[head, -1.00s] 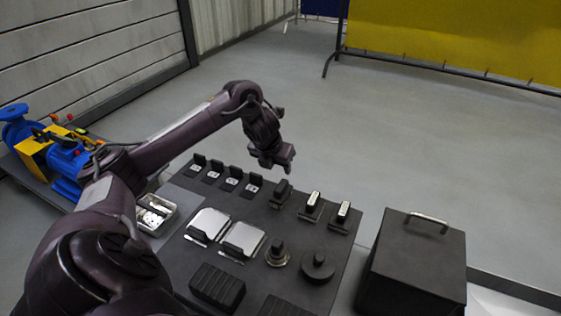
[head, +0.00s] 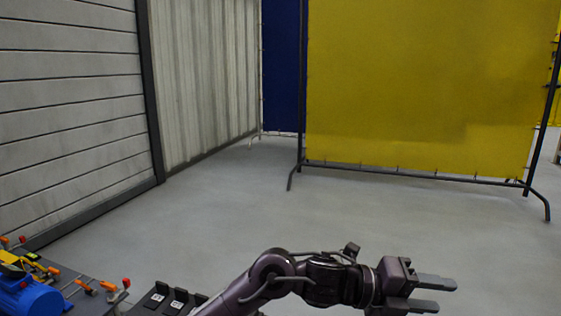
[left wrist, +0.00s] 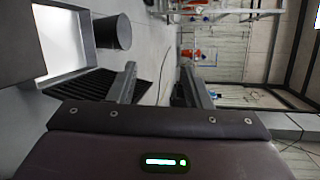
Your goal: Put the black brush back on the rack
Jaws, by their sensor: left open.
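My left gripper (head: 446,295) is at the lower right of the head view, its two fingers apart and pointing right. In the left wrist view its fingers (left wrist: 158,68) stand apart with nothing between them. I cannot make out the black brush in either current view. A couple of small black upright holders with white labels (head: 179,302) show at the bottom edge of the head view; I cannot tell whether they belong to the rack. The rest of the bench top is below the frame. My right gripper is not in view.
Blue machine parts (head: 30,298) and orange-handled fittings (head: 90,287) are at the lower left. A yellow screen (head: 430,85) on a dark frame stands beyond open grey floor (head: 240,210). The left wrist view shows a dark cylinder (left wrist: 113,32) and a black ribbed surface (left wrist: 90,86).

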